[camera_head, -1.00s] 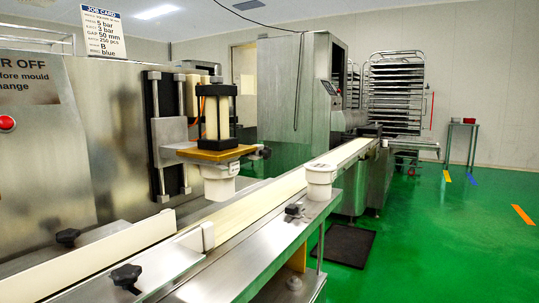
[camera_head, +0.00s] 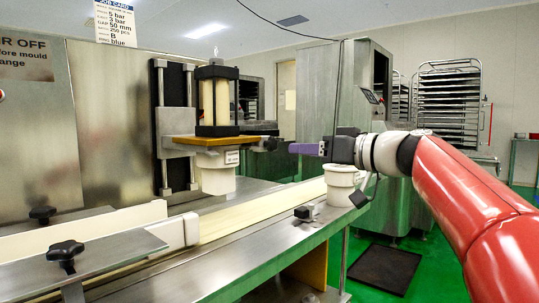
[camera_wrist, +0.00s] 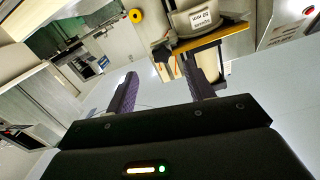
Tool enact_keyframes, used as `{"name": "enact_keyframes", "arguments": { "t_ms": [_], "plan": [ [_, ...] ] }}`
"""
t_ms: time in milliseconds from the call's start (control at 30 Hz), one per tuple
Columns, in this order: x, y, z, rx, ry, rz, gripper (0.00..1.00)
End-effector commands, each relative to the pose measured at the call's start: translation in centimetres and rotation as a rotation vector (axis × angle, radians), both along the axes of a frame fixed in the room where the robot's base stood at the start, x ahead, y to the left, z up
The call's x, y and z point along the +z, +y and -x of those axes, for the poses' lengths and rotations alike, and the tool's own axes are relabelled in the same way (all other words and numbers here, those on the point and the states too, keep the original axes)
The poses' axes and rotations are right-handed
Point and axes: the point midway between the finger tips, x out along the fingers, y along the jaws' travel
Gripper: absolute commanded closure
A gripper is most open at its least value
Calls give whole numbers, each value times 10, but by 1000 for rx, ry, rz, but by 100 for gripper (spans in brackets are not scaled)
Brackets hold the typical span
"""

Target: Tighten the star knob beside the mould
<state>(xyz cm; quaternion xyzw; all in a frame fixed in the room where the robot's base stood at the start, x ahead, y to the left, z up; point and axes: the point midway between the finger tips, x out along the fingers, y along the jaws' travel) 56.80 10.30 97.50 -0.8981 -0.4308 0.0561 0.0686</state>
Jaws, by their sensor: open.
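The white mould (camera_head: 216,174) hangs under the brown-yellow plate (camera_head: 205,141) of the press head. The black star knob (camera_head: 270,144) sticks out at the plate's right end, beside the mould. My gripper (camera_head: 292,148) comes in from the right, with its purple fingers level with the knob and just short of it. In the wrist view the fingers (camera_wrist: 158,68) are spread apart and empty. There the dark knob (camera_wrist: 162,51) shows beyond and between the fingertips, with the labelled mould (camera_wrist: 197,18) behind it. I cannot tell whether a finger touches the knob.
A second white mould (camera_head: 343,182) stands on the steel bench below my gripper. Other black knobs sit on the guide rails, one at front left (camera_head: 66,251). The pale conveyor belt (camera_head: 240,219) runs under the press. A job card (camera_head: 115,22) stands on the machine.

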Motion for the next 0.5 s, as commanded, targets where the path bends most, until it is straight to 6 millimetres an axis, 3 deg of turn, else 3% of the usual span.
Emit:
{"name": "enact_keyframes", "arguments": {
  "t_ms": [167, 500],
  "plan": [
    [11, 6, -11, 14, -49, -19, 47],
    [12, 48, -42, 14, -45, -18, 47]
  ]
}}
